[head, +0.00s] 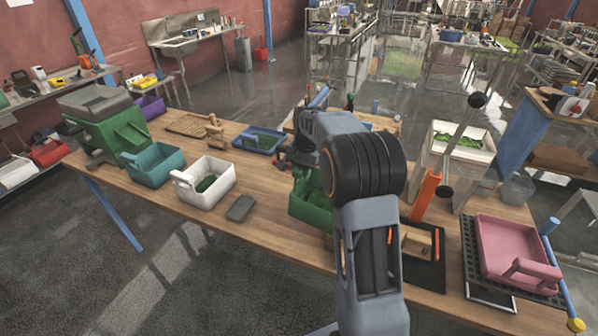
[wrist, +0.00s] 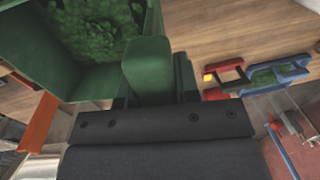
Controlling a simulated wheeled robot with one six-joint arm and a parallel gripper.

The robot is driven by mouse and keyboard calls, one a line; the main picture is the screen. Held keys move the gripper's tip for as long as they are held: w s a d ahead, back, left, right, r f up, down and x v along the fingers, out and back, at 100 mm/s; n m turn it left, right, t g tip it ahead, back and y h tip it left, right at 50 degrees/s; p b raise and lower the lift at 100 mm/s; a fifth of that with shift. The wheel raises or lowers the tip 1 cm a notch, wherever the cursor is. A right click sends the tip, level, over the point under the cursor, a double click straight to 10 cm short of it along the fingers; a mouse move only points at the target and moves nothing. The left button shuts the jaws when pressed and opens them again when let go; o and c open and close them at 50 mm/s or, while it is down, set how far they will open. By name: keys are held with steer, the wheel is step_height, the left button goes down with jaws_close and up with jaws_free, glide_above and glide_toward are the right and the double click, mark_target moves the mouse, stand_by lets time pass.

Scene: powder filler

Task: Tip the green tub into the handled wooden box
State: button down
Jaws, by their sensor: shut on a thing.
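The green tub (head: 308,200) stands at the middle of the wooden table in the head view, partly hidden behind my arm. In the wrist view the tub (wrist: 75,85) fills the upper left, with lumpy green contents inside. My gripper (wrist: 155,95) is shut on the tub's green handle; its fingertips are mostly hidden by the handle. My arm hides the gripper in the head view. A small wooden box (head: 418,240) sits on a black mat right of my arm, partly covered by it.
A white handled tub (head: 218,178), teal tub (head: 150,168) and blue tray (head: 258,140) stand left. A slatted wooden tray (head: 190,125) lies behind. An orange upright (head: 424,195), white box (head: 470,128) and pink tray (head: 505,245) stand right. Bare tabletop lies between the grey dish and green tub.

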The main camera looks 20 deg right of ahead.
steer(key=s+d+r+t+y+b, duration=0.7)
steer(key=s+d+r+b, duration=0.1)
steer(key=b, duration=0.1)
steer(key=s+d+f+t+y+b, duration=0.4)
steer(key=s+d+b, duration=0.3)
steer(key=b, duration=0.4)
steer(key=shift+s+d+t, duration=0.25)
steer(key=shift+s+t, duration=0.45)
steer(key=shift+s, duration=0.1)
stand_by(1.1)
steer(key=shift+r, duration=0.1)
stand_by(0.3)
step_height(320, 180, up, 8)
steer(key=p, duration=0.6)
